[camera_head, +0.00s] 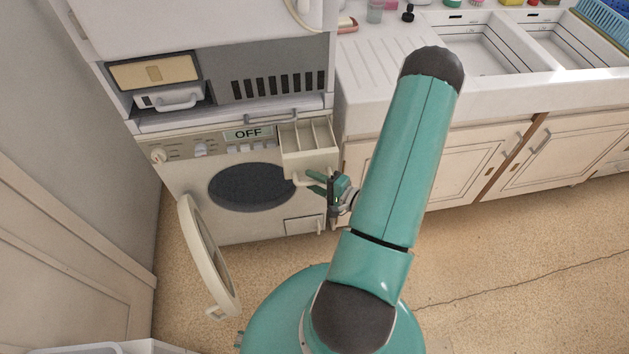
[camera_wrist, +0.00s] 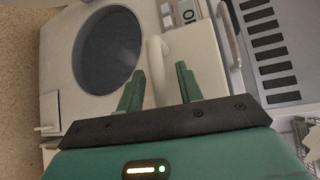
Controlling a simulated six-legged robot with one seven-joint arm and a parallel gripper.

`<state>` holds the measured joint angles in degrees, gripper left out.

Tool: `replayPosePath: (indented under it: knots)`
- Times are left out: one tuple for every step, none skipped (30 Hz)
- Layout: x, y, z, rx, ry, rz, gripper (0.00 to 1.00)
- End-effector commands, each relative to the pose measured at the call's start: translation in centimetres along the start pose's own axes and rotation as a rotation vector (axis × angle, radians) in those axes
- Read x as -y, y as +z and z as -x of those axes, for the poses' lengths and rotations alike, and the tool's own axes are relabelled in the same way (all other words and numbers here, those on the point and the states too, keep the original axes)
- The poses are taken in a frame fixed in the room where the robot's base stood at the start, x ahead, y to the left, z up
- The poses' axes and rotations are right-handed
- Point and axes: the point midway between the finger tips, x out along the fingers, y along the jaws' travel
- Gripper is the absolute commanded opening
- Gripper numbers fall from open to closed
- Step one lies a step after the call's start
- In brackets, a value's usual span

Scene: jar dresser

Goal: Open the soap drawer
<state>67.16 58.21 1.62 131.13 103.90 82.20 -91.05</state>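The soap drawer (camera_head: 309,135) is at the upper right of the washing machine (camera_head: 180,177) front. It is pulled out, and its empty-looking compartments show from above. Its cream handle (camera_wrist: 157,66) sticks out from the drawer front (camera_wrist: 196,48) in the wrist view. My gripper (camera_head: 315,182) is just in front of the drawer front. In the wrist view, my gripper (camera_wrist: 158,88) is open, with its green fingers on either side of the handle. Gaps show between the fingers and the handle, so I see no grip on it.
The round washer door (camera_head: 208,257) hangs open at the left. A small flap (camera_head: 304,226) is low on the machine's right. A white sink (camera_head: 480,50) and cream cupboards (camera_head: 450,168) stand to the right. The tan floor (camera_head: 500,260) at the right is clear.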

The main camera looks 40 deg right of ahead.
Motion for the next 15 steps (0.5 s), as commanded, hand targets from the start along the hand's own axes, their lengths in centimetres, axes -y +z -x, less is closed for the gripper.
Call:
replayPosePath:
  knots:
    - [0.0,-0.1,0.4,-0.002,0.001,0.0,0.36]
    - [0.0,-0.1,0.8,-0.003,0.001,0.0,0.36]
    - [0.0,0.0,1.3,-0.003,0.001,0.0,0.36]
    - [0.0,-0.1,1.8,-0.004,0.001,0.0,0.36]
    - [0.0,-0.1,2.4,-0.005,0.0,-0.001,0.36]
    - [0.0,0.0,3.1,-0.004,0.001,-0.001,0.36]
    - [-0.1,-0.1,3.8,-0.005,0.002,-0.001,0.36]
    - [0.0,-0.1,4.4,-0.004,0.001,-0.001,0.36]
    - [0.0,-0.1,5.4,-0.006,0.001,-0.001,0.36]
    - [0.0,-0.1,6.0,-0.006,0.001,0.0,0.36]
    - [0.0,-0.1,6.7,-0.005,0.001,0.001,0.36]
    - [0.0,-0.1,7.7,-0.007,0.001,0.001,0.36]
    - [0.0,-0.1,8.3,-0.005,0.0,0.0,0.36]
    - [0.0,-0.1,9.0,-0.006,0.0,0.0,0.36]
    - [0.0,-0.1,9.8,-0.006,0.001,0.001,0.36]
